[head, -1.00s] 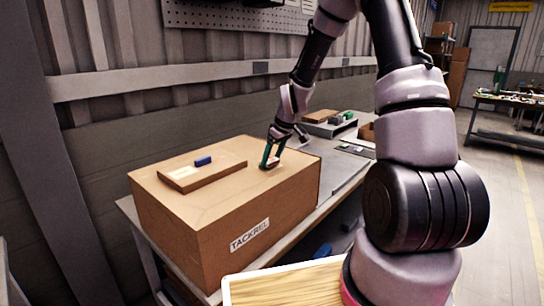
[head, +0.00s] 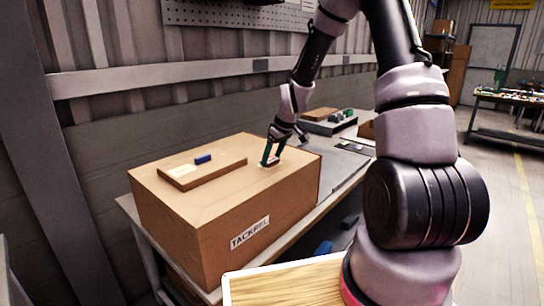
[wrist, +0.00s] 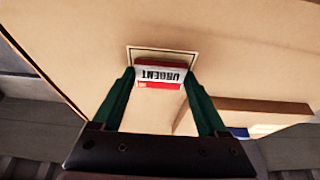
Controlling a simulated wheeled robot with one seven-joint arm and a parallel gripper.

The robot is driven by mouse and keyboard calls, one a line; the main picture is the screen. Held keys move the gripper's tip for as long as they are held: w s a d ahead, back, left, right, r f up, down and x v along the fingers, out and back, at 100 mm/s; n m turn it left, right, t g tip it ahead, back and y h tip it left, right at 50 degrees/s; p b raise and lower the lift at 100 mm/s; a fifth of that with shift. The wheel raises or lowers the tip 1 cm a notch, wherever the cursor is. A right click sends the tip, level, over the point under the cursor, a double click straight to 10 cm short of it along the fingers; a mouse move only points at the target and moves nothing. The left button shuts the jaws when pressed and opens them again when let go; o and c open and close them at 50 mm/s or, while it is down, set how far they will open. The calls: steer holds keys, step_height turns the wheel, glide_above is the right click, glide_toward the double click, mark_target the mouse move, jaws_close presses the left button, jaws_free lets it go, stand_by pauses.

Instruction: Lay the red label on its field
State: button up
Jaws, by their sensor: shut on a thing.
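The red label (wrist: 159,84) has a white band reading "URGENT", upside down in the wrist view. My gripper (wrist: 159,80) is shut on it, with a green finger at each side. The field (wrist: 159,49) is a dark outlined rectangle on top of the cardboard box (head: 215,235). Its far edge shows just beyond the label, and the label covers part of it. In the head view my gripper (head: 271,163) is low over the right part of the box top. I cannot tell whether the label touches the box.
A flat brown board (head: 225,170) with a blue block (head: 203,159) and a pale patch lies on the box top, left of my gripper. The box stands on a grey workbench (head: 338,175). Trays with small items (head: 335,122) are behind at right.

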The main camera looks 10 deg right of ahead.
steer(key=o, duration=1.5)
steer(key=shift+c, duration=0.2)
steer(key=v, duration=1)
steer(key=shift+s+r, duration=0.15)
steer(key=shift+r, duration=0.2)
steer(key=shift+d, duration=0.1)
steer(key=s+d+r+m+t, duration=0.1)
steer(key=s+r+m, duration=0.4)
steer(key=s+r, duration=0.4)
steer(key=s+d+r+m+t, duration=0.1)
steer(key=s+r+m, duration=0.5)
steer(key=s, duration=1.1)
step_height(320, 180, up, 4)
steer(key=shift+d+r+t+h, duration=0.1)
steer(key=shift+d+t+h, duration=0.25)
steer(key=shift+t, duration=0.45)
